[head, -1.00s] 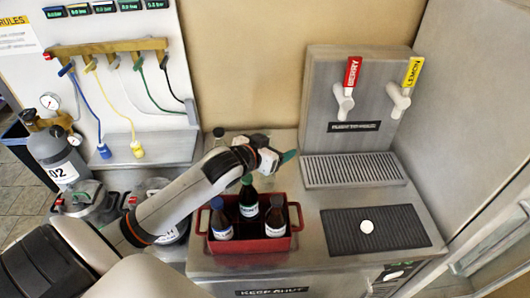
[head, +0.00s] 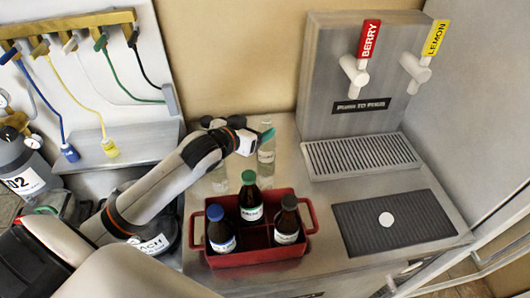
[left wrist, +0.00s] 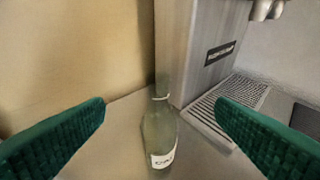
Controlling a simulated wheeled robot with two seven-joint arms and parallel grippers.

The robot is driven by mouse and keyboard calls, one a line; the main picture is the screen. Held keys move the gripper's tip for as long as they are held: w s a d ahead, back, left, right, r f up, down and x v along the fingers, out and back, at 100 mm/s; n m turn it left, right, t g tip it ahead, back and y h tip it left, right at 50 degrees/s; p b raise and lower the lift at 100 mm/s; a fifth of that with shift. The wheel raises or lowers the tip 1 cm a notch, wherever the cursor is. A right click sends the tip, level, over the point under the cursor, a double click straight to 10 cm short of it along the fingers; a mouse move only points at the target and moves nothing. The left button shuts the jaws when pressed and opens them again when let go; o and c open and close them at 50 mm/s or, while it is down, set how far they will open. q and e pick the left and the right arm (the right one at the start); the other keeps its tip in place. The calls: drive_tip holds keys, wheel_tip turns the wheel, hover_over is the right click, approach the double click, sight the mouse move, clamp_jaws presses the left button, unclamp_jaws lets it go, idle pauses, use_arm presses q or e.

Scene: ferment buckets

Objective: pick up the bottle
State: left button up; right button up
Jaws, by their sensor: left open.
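A clear glass bottle (head: 266,160) with a white label stands upright on the counter behind the red crate, near the dispenser. In the left wrist view the clear bottle (left wrist: 160,128) stands between my two green fingertips, farther off and not touched. My left gripper (head: 262,134) is open and empty beside it in the head view. Another clear bottle (head: 219,176) stands left of it, partly hidden by my arm. Three dark bottles sit in the crate: blue-capped (head: 221,230), green-capped (head: 250,200) and dark-capped (head: 287,222). My right gripper is out of view.
The red crate (head: 258,259) stands in front of the clear bottles. The steel dispenser (head: 345,100) with berry and lemon taps rises behind, with a drip grille (head: 360,155). A black mat (head: 400,235) holds a white disc (head: 386,219). Hoses hang at left.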

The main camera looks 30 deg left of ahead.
sight(266, 145)
use_arm(q)
drive_tip(key=shift+w+a+f+b, duration=0.1)
drive_tip(key=shift+a+f+b, duration=0.1)
drive_tip(key=shift+f+b, duration=0.6)
wheel_tip(266, 145, down, 9)
drive_tip(key=shift+r+p, duration=0.2)
drive_tip(key=shift+p, duration=0.4)
drive_tip(key=shift+w, duration=0.45)
drive_tip(key=shift+p+x, duration=0.55)
drive_tip(key=shift+x, duration=2.8)
drive_tip(key=shift+s+d, duration=0.1)
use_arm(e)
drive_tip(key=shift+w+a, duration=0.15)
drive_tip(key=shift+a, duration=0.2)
use_arm(q)
drive_tip(key=shift+c, duration=0.2)
drive_tip(key=c, duration=1.2)
